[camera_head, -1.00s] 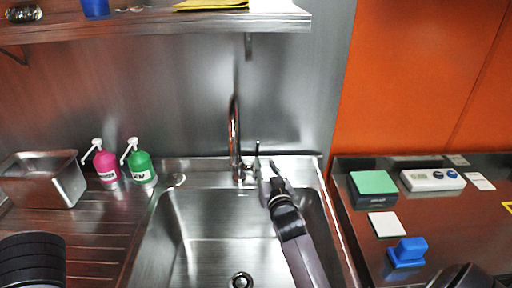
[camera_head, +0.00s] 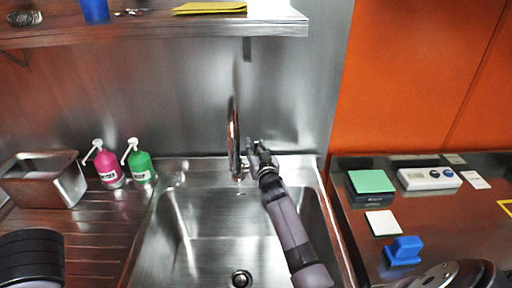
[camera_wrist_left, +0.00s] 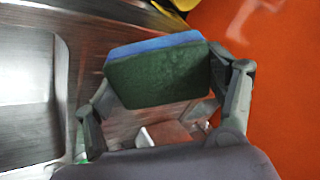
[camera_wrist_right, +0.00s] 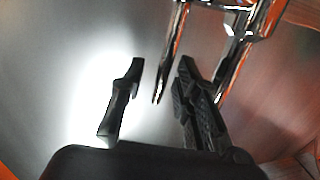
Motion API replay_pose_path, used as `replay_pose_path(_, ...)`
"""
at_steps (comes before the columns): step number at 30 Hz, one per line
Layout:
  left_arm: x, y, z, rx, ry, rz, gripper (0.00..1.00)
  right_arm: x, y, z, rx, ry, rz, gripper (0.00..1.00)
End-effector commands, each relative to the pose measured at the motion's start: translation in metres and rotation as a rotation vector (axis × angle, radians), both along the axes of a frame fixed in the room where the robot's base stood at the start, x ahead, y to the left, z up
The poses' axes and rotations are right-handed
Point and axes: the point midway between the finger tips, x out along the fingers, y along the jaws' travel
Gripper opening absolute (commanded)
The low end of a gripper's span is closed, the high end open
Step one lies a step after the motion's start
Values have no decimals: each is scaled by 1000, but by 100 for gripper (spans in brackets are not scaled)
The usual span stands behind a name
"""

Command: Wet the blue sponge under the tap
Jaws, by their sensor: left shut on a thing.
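The sponge (camera_wrist_left: 160,78), blue on top with a dark green face, is between the fingers of my left gripper (camera_wrist_left: 160,95) in the left wrist view. That gripper is shut on it and out of the head view. The chrome tap (camera_head: 233,140) stands at the back of the sink (camera_head: 205,220). My right gripper (camera_head: 258,150) is at the tap's right side, by the handle. In the right wrist view its fingers are apart, with a thin chrome piece (camera_wrist_right: 160,90) showing between them; contact is unclear. I cannot make out running water.
Pink (camera_head: 107,166) and green (camera_head: 140,165) pump bottles and a metal bin (camera_head: 42,180) stand left of the sink. The right counter holds a green-topped block (camera_head: 371,181), a white square (camera_head: 382,222) and a blue handled block (camera_head: 404,250). A shelf (camera_head: 150,28) hangs above.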

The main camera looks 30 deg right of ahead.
Motion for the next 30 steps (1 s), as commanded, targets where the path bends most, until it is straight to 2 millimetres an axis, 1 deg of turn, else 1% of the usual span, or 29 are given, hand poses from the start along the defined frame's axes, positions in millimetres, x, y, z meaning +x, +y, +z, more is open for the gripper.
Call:
replay_pose_path(4, 0, 0, 0, 0, 0, 0, 56, 0, 0, 0, 0, 0, 0, 29)
replay_pose_path(5, 0, 0, 0, 0, 0, 0, 56, 0, 0, 0, 0, 0, 0, 28)
replay_pose_path(15, 0, 0, 0, 0, 0, 0, 56, 0, 0, 0, 0, 0, 0, 5)
replay_pose_path(18, 0, 0, 0, 0, 0, 0, 56, 0, 0, 0, 0, 0, 0, 0)
replay_pose_path(30, 0, 0, 0, 0, 0, 0, 56, 0, 0, 0, 0, 0, 0, 0)
